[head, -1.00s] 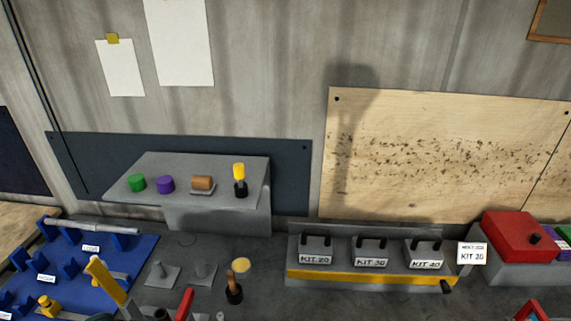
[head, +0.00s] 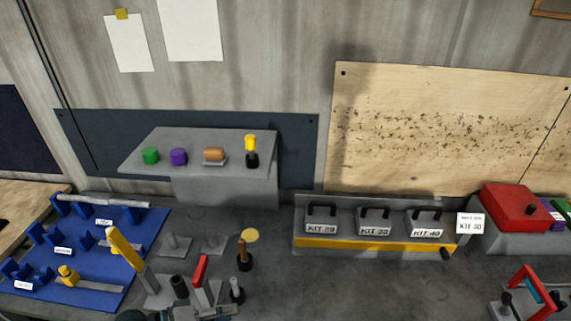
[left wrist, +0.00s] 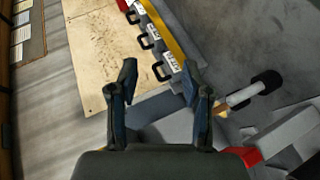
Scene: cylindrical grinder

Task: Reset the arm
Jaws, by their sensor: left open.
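My left gripper (left wrist: 160,82) shows in the left wrist view, its two dark fingers spread wide with nothing between them. Beyond the fingers are the kit rack (left wrist: 172,34) and the wooden board (left wrist: 105,55). A pale handle with a black end (left wrist: 242,95) is to the right of the right finger, seemingly apart from it. In the head view, a dark rounded shape at the bottom edge may be part of my left arm; I cannot make out the fingers there. My right gripper is not in view.
In the head view, a blue fixture board (head: 140,222) lies at left. A grey shelf (head: 225,180) holds green, purple, orange and yellow items. Tools with upright handles (head: 200,275) stand at lower centre. The kit rack (head: 380,247) and a red box (head: 515,207) are at right.

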